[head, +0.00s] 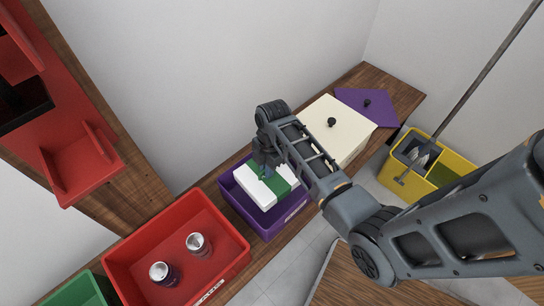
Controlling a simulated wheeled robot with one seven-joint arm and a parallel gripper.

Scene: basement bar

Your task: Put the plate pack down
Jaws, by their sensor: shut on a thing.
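The plate pack (248,188) is a white block with a green band around its middle. In the head view it is at or just inside the mouth of a purple bin (233,208), a little tilted. My gripper (268,173) is above it, shut on it near the green band. My arm hides part of the pack's upper side and the bin's far right corner. I cannot tell whether the pack touches the bin's floor.
A red bin (120,259) with two cans (199,244) stands left of the purple bin. A green bin (82,293) is at the lower left. A cream lidded box (338,115) and a purple lid (366,104) are at the back right. A yellow mop bucket (457,168) stands on the floor.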

